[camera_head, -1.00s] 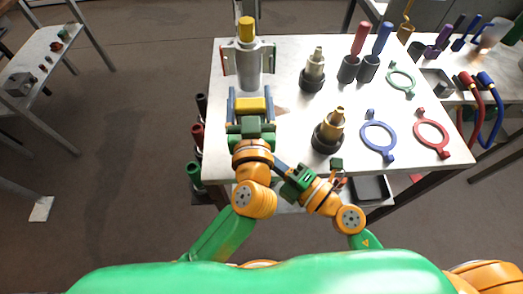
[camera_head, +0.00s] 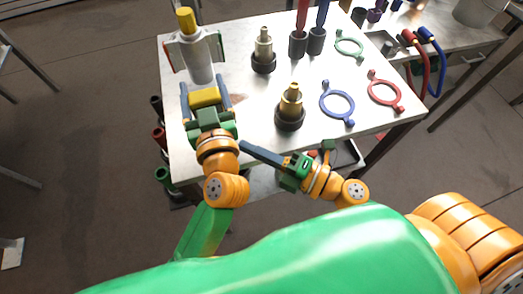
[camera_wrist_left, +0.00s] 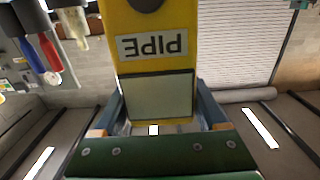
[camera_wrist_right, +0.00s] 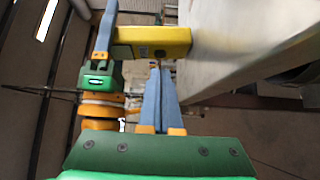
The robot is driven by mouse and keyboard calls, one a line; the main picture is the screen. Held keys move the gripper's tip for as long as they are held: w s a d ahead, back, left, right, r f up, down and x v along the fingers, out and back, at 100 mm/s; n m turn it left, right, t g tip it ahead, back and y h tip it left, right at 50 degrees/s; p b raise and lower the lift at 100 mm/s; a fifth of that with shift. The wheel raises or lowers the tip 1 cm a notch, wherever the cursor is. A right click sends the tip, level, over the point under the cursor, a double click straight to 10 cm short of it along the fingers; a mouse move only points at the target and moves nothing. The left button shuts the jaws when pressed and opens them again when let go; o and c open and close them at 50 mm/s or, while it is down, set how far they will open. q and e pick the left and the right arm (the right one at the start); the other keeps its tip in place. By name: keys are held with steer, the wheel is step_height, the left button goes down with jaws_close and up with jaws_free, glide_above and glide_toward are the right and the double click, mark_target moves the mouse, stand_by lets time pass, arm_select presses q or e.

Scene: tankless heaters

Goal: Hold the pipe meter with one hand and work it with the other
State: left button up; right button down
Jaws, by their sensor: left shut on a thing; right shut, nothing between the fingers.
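The pipe meter (camera_head: 205,97) is a yellow box held between the blue fingers of my left gripper (camera_head: 204,90), over the table's near left part. In the left wrist view the meter (camera_wrist_left: 150,45) shows an upside-down PIPE label and a blank pale screen. My left gripper is shut on it. My right gripper (camera_head: 246,147) is shut and empty, to the right of and nearer than the meter, pointing left. In the right wrist view its closed fingers (camera_wrist_right: 155,75) point toward the yellow meter (camera_wrist_right: 155,40), just below it in the picture; contact cannot be told.
A grey cylinder with a yellow cap (camera_head: 195,50) stands behind the meter on the white table (camera_head: 240,95). Brass-topped fittings (camera_head: 290,105) stand to the right, with a blue ring (camera_head: 337,103) and a red ring (camera_head: 385,92) beyond. Dark holders hang at the left edge.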

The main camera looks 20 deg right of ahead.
steer(key=shift+v, duration=1.75)
steer(key=shift+n, duration=0.4)
steer(key=s, duration=0.2)
steer(key=s+f, duration=0.1)
steer(key=s, duration=0.1)
steer(key=shift+s+f, duration=0.25)
steer(key=shift+s, duration=0.15)
steer(key=x, duration=0.4)
steer(key=w+d+x, duration=0.1)
steer(key=x, duration=0.3)
steer(key=r+x, duration=0.1)
steer(key=x, duration=0.3)
steer(key=shift+w+d, duration=0.2)
steer(key=shift+w, duration=0.55)
